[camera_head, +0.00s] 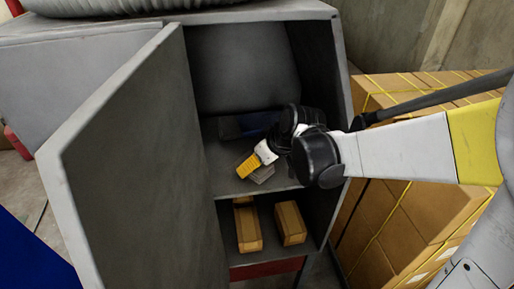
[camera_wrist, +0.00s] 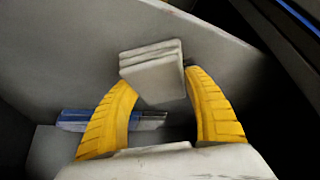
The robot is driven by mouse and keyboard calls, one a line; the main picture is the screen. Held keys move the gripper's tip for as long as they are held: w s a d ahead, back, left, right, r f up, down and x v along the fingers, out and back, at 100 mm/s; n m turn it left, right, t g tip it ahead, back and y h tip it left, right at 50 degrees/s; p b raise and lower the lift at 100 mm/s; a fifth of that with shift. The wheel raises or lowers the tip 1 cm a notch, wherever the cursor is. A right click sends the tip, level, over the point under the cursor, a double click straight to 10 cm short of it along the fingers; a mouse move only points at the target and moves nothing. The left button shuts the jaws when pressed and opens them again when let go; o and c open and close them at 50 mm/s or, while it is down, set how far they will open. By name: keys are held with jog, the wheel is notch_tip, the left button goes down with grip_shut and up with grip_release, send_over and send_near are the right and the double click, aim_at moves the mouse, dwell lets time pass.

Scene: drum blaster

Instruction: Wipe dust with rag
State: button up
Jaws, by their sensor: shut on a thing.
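My gripper (camera_head: 248,166) reaches into the open grey cabinet (camera_head: 268,15), over its upper shelf. Its yellow fingers are shut on a folded grey rag (camera_head: 263,174). In the wrist view, the rag (camera_wrist: 153,68) sits between the fingertips of my gripper (camera_wrist: 158,80), close to a grey cabinet surface. I cannot tell whether the rag touches that surface. I cannot make out any dust patch clearly. My arm hides part of the upper shelf's right side.
The cabinet door (camera_head: 135,170) stands open at the left. A dark blue object (camera_head: 240,125) lies at the back of the upper shelf. Yellow-brown blocks (camera_head: 248,230) lie on the lower shelf. Strapped cardboard boxes (camera_head: 385,225) stand right of the cabinet.

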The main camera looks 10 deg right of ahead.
aim_at(240, 165)
jog(key=shift+w+a, duration=0.1)
jog(key=shift+a, duration=3.65)
jog(key=shift+w+b, duration=0.45)
jog(key=shift+w, duration=1.1)
jog(key=shift+d+r, duration=0.15)
jog(key=shift+d, duration=1.7)
jog(key=shift+s+d, duration=0.15)
jog(key=shift+d, duration=3.55)
jog(key=shift+s+d+f, duration=0.1)
jog(key=shift+d+f, duration=0.05)
jog(key=shift+d, duration=0.55)
jog(key=shift+s+d+f, duration=0.1)
jog(key=shift+d, duration=0.55)
jog(key=shift+w+r, duration=0.1)
jog(key=shift+a, duration=0.1)
